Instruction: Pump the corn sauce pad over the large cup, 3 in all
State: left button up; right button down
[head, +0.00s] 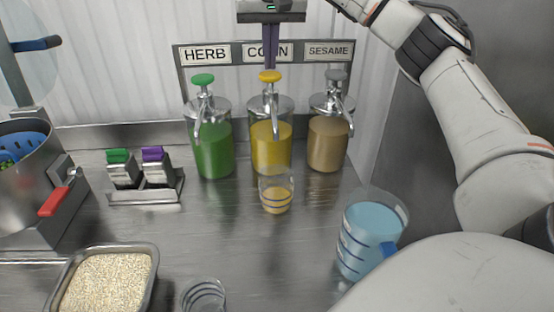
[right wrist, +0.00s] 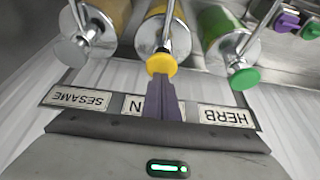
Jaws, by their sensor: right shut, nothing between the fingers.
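The corn sauce dispenser (head: 271,146) holds yellow sauce and has a yellow pump pad (head: 270,76) on top; it stands between the other two dispensers. My right gripper (head: 270,66) is shut and empty, pointing down right at the yellow pad. In the right wrist view the closed fingertips (right wrist: 162,78) meet the edge of the yellow pad (right wrist: 161,64); whether they touch it I cannot tell. A clear cup (head: 276,193) with blue lines stands under the corn spout, with yellow sauce in its bottom. My left gripper is not in view.
The green herb dispenser (head: 212,147) and brown sesame dispenser (head: 328,142) stand close on either side. A blue-filled pitcher (head: 371,237) is at the right, a grain tray (head: 107,281) and an empty cup (head: 204,295) at the front. The middle counter is clear.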

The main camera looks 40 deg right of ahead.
notch_tip(320, 180, up, 6)
dwell(0.7)
dwell(0.5)
